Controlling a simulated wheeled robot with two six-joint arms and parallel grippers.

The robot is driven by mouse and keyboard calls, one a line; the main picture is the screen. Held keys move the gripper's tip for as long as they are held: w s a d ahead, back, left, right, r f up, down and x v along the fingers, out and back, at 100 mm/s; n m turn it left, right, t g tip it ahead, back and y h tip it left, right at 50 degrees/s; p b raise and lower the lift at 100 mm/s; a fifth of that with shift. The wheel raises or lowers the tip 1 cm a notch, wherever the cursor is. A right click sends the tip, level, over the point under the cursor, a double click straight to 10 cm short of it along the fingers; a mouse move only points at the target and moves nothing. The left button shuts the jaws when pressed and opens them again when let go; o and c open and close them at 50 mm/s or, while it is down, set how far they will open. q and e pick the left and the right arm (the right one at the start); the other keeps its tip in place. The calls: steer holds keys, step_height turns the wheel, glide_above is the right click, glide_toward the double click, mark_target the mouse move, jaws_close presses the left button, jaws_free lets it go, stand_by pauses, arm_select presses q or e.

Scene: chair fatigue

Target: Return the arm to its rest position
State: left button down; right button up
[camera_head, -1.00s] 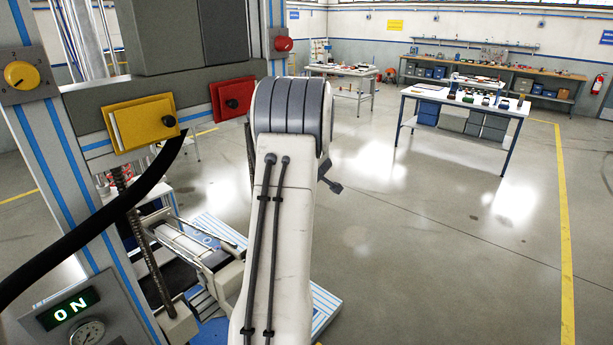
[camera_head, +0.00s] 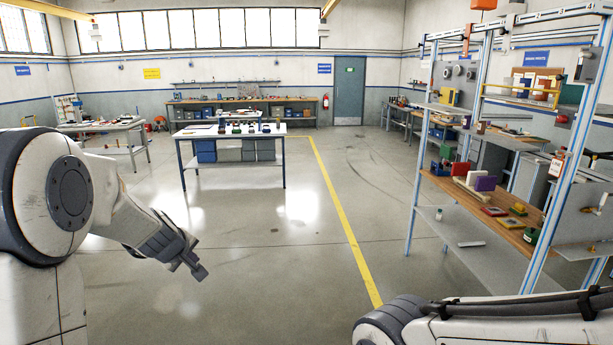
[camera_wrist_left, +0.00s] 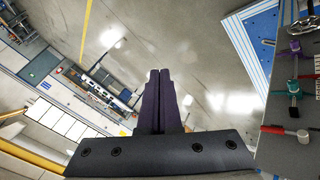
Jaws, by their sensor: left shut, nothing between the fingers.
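My left arm comes in from the left edge of the head view, bent at a large white and grey joint. My left gripper (camera_head: 188,260) is at its end, over open floor and clear of every bench. In the left wrist view its two dark fingers (camera_wrist_left: 159,90) lie together, with nothing between them. Part of my right arm shows at the bottom right of the head view; its gripper is out of the picture.
A white-topped table (camera_head: 230,131) with several small items stands ahead. A shelving rack (camera_head: 490,225) with coloured blocks is on the right. The floor (camera_head: 300,240) between them is clear, crossed by a yellow line. In the wrist view a grey panel with coloured knobs (camera_wrist_left: 294,87) is at the right.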

arm_select(q)
steer(key=s+d+f+m+g+h+b, duration=0.25)
steer(key=s+d+m, duration=0.35)
steer(key=d, duration=0.5)
steer(key=s+d+f+m+g+h+b, duration=0.1)
steer(key=s+d+f+m+h+b, duration=0.2)
steer(key=s+d, duration=0.7)
steer(key=s+d+f+m+g+y+b, duration=0.1)
steer(key=s+d+f+m+g+b, duration=0.1)
steer(key=s+m, duration=0.3)
steer(key=s+d+f+m+g+y+b, duration=0.1)
steer(key=s+f+m, duration=0.4)
steer(key=s, duration=0.9)
steer(key=shift+s+d+m+g+y+b, duration=0.35)
steer(key=shift+d+g+y, duration=0.2)
steer(key=shift+d+g, duration=0.25)
steer(key=shift+a, duration=0.1)
